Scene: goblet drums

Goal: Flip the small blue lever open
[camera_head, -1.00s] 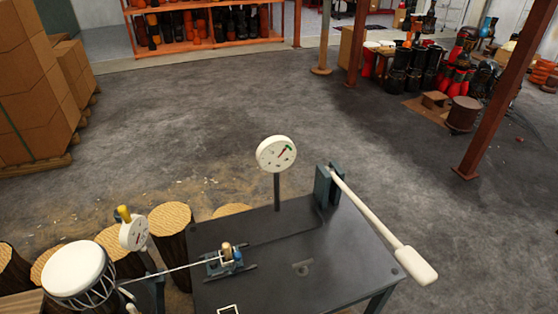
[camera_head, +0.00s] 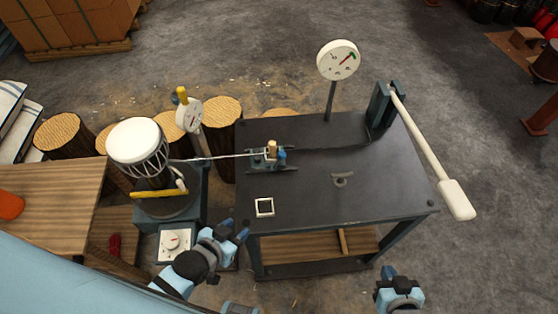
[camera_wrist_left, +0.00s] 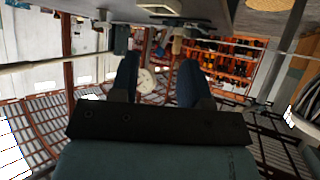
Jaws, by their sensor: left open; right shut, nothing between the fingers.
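The small blue lever (camera_head: 282,155) is at the right end of a small metal clamp (camera_head: 262,167) with a tan knob, on the dark table (camera_head: 320,205). A white cord runs from the clamp left to the drum (camera_head: 138,143). My left gripper (camera_head: 236,232) is open and empty, in front of the table's near left corner, apart from the lever. My right gripper (camera_head: 397,274) is shut and empty, low beyond the table's near right edge.
A dial gauge (camera_head: 338,60) stands at the table's back, and a long white-handled lever (camera_head: 425,145) at its right. A small square frame (camera_head: 264,207) lies near the front left. A second gauge (camera_head: 189,114) stands beside the drum. The table front is mostly bare.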

